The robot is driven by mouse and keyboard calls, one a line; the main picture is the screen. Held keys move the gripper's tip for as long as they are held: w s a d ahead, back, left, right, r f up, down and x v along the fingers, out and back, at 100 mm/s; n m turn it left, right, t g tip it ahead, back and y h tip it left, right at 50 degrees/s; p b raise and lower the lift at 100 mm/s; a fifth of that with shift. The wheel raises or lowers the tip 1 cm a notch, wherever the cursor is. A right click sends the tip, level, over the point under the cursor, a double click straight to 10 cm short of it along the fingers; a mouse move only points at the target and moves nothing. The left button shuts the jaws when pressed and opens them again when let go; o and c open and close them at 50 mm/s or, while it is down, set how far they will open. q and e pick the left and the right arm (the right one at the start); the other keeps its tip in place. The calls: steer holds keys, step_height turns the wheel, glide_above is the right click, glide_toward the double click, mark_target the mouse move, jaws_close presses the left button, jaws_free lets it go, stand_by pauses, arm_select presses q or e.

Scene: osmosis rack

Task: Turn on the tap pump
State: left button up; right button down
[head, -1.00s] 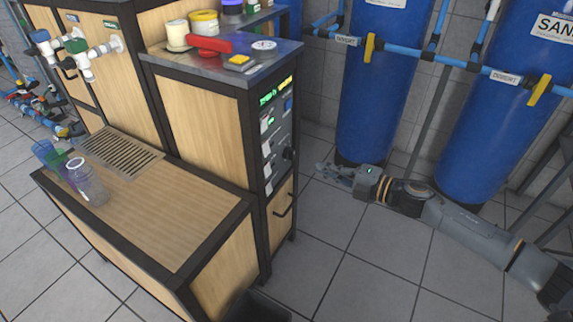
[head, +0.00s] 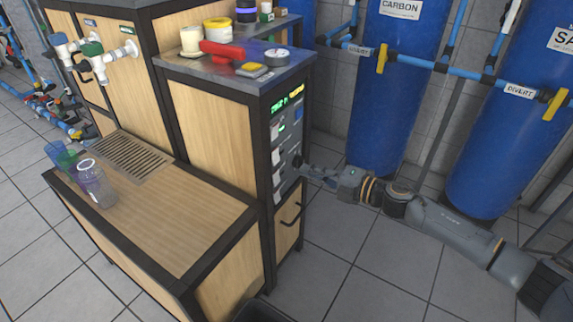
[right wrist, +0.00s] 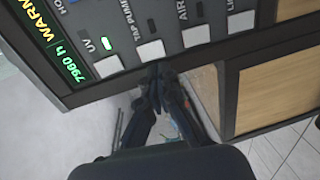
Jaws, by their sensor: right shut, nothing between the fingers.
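The control panel (head: 285,135) is on the narrow side of the wooden cabinet. In the right wrist view its tap pump switch (right wrist: 151,51) is a pale rectangular button under the label "TAP PUMP". No green light shows beside that label. The UV switch (right wrist: 107,66) to its left has a lit green indicator (right wrist: 107,43). My right gripper (right wrist: 158,70) is shut and empty, its fingertips just below the tap pump switch. I cannot tell if they touch the panel. In the head view the right gripper (head: 302,168) is at the panel's lower right edge. My left gripper is not in view.
Blue tanks (head: 390,100) with pipes stand behind my right arm. Jars and a red tool (head: 222,51) lie on the cabinet top (head: 205,70). An air switch (right wrist: 196,36) and a light switch (right wrist: 241,21) are to the right.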

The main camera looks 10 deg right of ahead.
mark_target(277, 162)
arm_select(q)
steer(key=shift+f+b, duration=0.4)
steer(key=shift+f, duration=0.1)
arm_select(e)
steer(key=x, duration=0.7)
steer(key=shift+w+a+f, duration=0.1)
steer(key=shift+w+a, duration=0.05)
steer(key=shift+w, duration=0.05)
